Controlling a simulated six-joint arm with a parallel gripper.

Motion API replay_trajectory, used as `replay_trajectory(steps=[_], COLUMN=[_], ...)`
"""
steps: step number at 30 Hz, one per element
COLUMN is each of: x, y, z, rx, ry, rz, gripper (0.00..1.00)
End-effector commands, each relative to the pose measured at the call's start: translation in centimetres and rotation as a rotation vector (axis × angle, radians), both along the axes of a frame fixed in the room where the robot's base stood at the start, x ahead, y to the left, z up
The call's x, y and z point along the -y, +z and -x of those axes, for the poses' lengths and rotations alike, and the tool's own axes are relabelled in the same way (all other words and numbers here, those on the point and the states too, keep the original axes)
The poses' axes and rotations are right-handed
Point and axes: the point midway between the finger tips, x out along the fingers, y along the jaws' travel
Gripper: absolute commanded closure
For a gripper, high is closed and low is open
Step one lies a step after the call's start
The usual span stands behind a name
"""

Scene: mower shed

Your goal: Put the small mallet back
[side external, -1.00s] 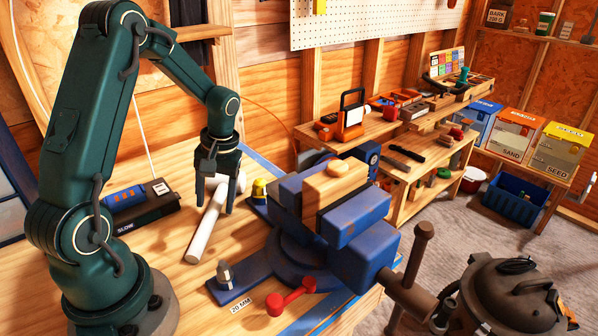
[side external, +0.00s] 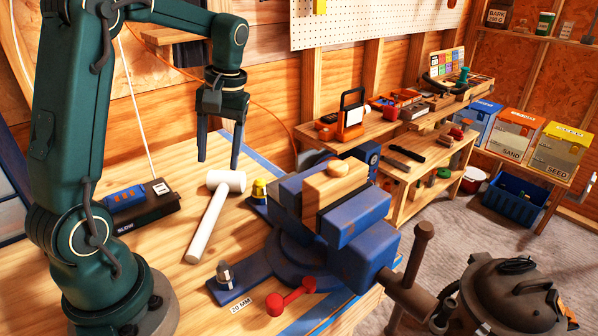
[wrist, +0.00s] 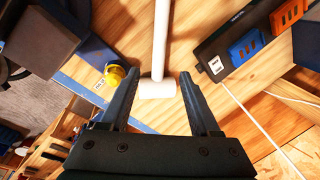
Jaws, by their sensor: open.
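The small white mallet (side external: 206,222) lies on the wooden bench, its head (side external: 227,180) toward the back and its handle toward the front. My gripper (side external: 218,165) is open and empty, raised above the mallet's head and apart from it. In the wrist view, the mallet's head (wrist: 157,89) shows between the fingers of my gripper (wrist: 155,78), with the handle running away toward the top. No place for the mallet can be made out.
A blue vise (side external: 358,218) clamping a wooden block stands right of the mallet. A small yellow item (side external: 259,188) is beside the head. A black charger box (side external: 146,206) is at the left. A red double-ended piece (side external: 290,298) lies in front. Bare bench surrounds the handle.

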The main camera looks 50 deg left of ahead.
Motion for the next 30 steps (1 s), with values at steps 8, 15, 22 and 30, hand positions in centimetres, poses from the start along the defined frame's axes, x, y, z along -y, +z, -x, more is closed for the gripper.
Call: replay_trajectory(steps=[8, 15, 22, 30], x=[2.6, 9.0, 13.9, 16.2], y=[2.2, 4.3, 4.2, 3.3], z=[0.3, 2.7, 6.1, 8.1], rx=[0.068, 0.259, 0.442, 0.551], ry=[-0.104, -0.399, -0.663, -0.811], rz=[0.001, 0.005, 0.007, 0.008], gripper=[0.37, 0.37, 0.37, 0.37])
